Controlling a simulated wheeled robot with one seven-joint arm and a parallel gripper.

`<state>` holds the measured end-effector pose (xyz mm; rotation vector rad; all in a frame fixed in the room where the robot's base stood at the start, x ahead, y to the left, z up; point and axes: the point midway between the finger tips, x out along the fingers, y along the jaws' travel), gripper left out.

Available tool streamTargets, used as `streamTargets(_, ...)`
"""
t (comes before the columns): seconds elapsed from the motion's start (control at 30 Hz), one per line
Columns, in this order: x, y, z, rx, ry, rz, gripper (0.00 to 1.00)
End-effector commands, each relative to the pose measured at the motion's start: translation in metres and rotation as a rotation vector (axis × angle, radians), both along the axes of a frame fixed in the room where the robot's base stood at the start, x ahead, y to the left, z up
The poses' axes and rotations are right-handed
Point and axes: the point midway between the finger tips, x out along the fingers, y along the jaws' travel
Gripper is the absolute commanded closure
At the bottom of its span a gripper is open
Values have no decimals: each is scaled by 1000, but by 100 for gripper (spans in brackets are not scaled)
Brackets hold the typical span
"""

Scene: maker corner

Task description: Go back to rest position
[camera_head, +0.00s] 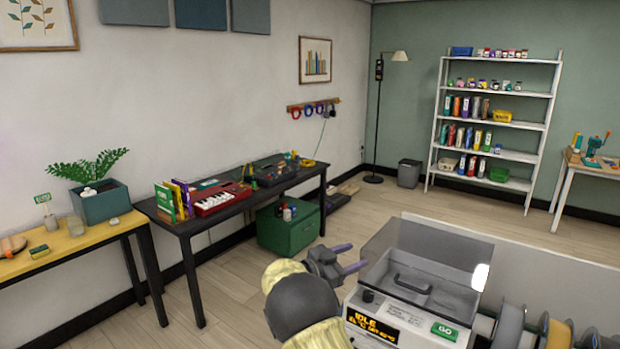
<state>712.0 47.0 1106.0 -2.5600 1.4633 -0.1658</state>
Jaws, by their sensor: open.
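My gripper (346,258) shows at the lower middle of the head view, at the end of my arm. Its two purple-grey fingers point to the right and stand apart, with nothing seen between them. It is at the left side of a white machine (402,322) with a clear raised lid (432,247). A dark handle (411,283) shows inside the machine. Its front has a lit display reading "IDLE" (372,326) and a green "GO" button (444,331). My arm hides part of the floor and the machine's left side.
A black table (235,209) with books and a red keyboard (220,197) stands on the left, a green cabinet (288,232) under it. A yellow table (72,243) holds a plant box. Spools (509,325) stand right of the machine.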

Motion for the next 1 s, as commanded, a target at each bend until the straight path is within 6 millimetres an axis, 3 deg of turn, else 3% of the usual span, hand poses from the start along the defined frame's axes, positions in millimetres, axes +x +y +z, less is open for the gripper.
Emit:
streamTargets(0.03,6,-14,14,17,13,71,49)
streamTargets(0.1,14,-23,23,44,37,187,49)
streamTargets(0.23,14,-32,32,107,118,394,49)
streamTargets(0.37,-4,-33,31,184,235,587,49)
streamTargets(0.47,-33,-29,24,250,352,721,49)
streamTargets(0.67,-128,-23,0,381,651,930,49)
streamTargets(0.9,-273,-31,-31,493,1058,1028,49)
streamTargets(1.0,-323,-39,-39,517,1198,1028,49)
